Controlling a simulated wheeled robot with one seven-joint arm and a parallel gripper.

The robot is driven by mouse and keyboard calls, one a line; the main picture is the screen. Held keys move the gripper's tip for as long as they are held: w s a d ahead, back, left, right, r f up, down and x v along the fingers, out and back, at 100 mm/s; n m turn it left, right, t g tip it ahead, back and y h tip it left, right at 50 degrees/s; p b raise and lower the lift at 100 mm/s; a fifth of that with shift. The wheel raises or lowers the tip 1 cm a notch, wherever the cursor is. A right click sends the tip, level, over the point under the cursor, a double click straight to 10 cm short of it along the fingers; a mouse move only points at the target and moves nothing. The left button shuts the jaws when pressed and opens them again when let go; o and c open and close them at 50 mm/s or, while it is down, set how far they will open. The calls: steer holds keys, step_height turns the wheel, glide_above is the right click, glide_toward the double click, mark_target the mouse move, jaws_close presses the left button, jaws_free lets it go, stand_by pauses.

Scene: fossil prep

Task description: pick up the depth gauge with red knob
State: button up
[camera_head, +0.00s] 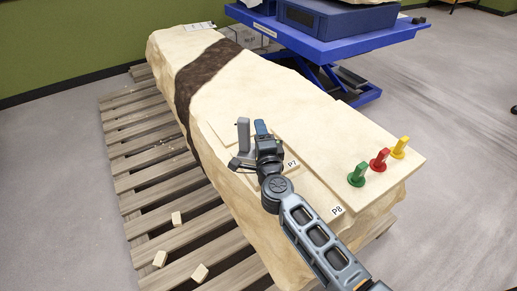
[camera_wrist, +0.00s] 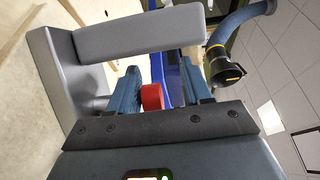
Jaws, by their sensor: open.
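The depth gauge (camera_head: 243,135) is a grey upright block on a wide base, standing on the pale fossil block's top. In the wrist view the grey gauge (camera_wrist: 140,36) lies sideways at upper left, its base slab at the left edge. A short grey stem runs from the base toward a red knob (camera_wrist: 152,97); the join is hidden behind a finger. My gripper (camera_head: 262,133) is just right of the gauge's post. In the wrist view my gripper (camera_wrist: 160,90) is open, and the red knob shows between its fingers. Contact cannot be told.
Green (camera_head: 357,175), red (camera_head: 379,160) and yellow (camera_head: 399,148) markers stand at the slab's right end. Labels P7 (camera_head: 293,163) and P8 (camera_head: 337,210) lie near my arm. A blue lift table (camera_head: 330,47) is behind. Wooden pallet slats (camera_head: 150,185) lie below.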

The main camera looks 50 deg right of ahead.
jaws_close()
stand_by(0.4)
stand_by(0.9)
